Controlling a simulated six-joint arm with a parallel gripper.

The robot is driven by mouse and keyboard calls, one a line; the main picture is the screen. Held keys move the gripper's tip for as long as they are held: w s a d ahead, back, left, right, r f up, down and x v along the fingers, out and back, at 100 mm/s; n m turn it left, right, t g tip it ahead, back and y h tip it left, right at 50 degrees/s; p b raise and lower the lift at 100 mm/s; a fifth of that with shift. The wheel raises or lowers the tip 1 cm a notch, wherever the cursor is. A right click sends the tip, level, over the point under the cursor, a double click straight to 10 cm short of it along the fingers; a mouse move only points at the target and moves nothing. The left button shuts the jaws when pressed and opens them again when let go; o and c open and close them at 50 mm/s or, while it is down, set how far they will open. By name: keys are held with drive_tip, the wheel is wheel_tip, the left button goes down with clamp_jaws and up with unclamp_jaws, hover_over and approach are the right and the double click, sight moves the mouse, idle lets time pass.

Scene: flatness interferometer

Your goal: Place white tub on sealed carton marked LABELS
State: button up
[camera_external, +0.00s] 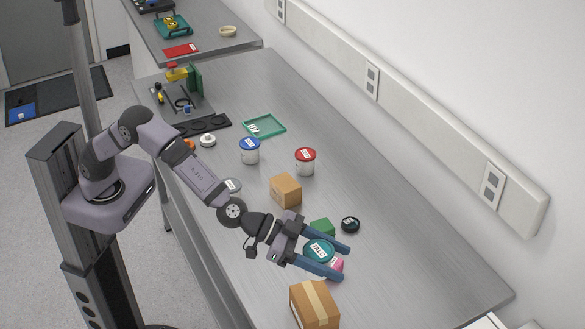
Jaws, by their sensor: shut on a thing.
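My gripper (344,264) is at the lower centre, its two blue fingers on either side of a tub with a teal lid (319,249). It is shut on this tub; the tub's body is mostly hidden, so its colour is hard to tell. A brown carton with a tape strip (315,306) stands at the bottom, just in front of the gripper. A smaller brown carton (286,190) stands farther back. I cannot read LABELS on either carton. White tubs with a blue lid (250,151) and a red lid (305,161) stand farther up the bench.
A green block (322,228), a dark round item (350,225) and a pink item (338,264) are close to the gripper. A pale round item (232,186) is beside my arm. A green tray (265,126) lies farther back. The bench's right side is clear.

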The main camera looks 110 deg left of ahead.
drive_tip(key=shift+s+d+f+m+h, duration=0.15)
drive_tip(key=shift+f+m+h, duration=0.1)
drive_tip(key=shift+m+h, duration=0.3)
drive_tip(key=p, duration=0.1)
hover_over(328, 303)
drive_tip(key=shift+f, duration=5)
drive_tip(key=shift+f, duration=0.2)
drive_tip(key=o, duration=1.1)
drive_tip(key=shift+r, duration=0.2)
drive_tip(key=b+v, duration=0.3)
drive_tip(key=v, duration=0.9)
drive_tip(key=shift+f+b, duration=0.1)
drive_tip(key=shift+b, duration=0.25)
